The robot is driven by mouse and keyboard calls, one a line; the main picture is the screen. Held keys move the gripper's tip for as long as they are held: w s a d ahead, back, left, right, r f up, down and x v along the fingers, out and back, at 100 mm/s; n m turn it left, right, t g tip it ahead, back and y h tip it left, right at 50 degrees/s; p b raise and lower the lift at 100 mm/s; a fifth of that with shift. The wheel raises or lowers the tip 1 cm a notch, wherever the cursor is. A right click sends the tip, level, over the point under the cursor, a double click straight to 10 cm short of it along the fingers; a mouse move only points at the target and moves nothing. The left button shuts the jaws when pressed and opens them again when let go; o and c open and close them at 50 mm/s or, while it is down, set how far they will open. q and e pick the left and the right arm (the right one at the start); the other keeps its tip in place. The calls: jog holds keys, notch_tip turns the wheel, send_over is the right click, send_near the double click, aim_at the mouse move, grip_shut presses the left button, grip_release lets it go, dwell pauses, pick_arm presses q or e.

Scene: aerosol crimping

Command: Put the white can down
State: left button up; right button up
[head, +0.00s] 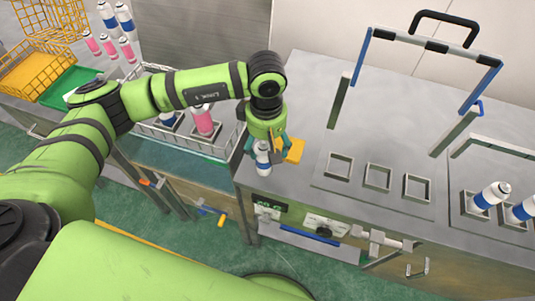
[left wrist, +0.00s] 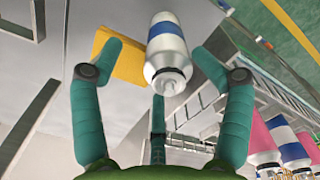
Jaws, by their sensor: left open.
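The white can (head: 262,160) with a blue band is near the left front corner of the grey workbench (head: 300,100). It looks upright. My left gripper (head: 265,147) is above and around it, pointing down. In the left wrist view, the white can (left wrist: 168,50) lies between the spread teal fingers of the left gripper (left wrist: 158,58), its nozzle end toward the camera. Gaps show between the fingers and the can. The can's contact with the bench is hard to see. My right gripper is not in view.
A yellow block (head: 292,150) stands right beside the can. Three empty square holders (head: 378,177) lie to the right under a blue-sided frame (head: 360,58). More white-blue cans (head: 490,196) sit at far right. A wire rack (head: 150,128) with pink and white-blue cans is left.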

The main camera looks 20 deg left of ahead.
aim_at(264, 168)
pick_arm(q)
jog(key=shift+s+a+f+p, duration=0.2)
jog(key=shift+f+p, duration=0.3)
jog(key=shift+s+a+f+p, duration=0.2)
jog(key=shift+f+p, duration=0.3)
jog(key=shift+w+f+p, duration=0.2)
jog(key=shift+f+p, duration=0.1)
jog(key=shift+f, duration=1.15)
jog(key=shift+d, duration=0.1)
jog(key=c, duration=1.3)
grip_shut()
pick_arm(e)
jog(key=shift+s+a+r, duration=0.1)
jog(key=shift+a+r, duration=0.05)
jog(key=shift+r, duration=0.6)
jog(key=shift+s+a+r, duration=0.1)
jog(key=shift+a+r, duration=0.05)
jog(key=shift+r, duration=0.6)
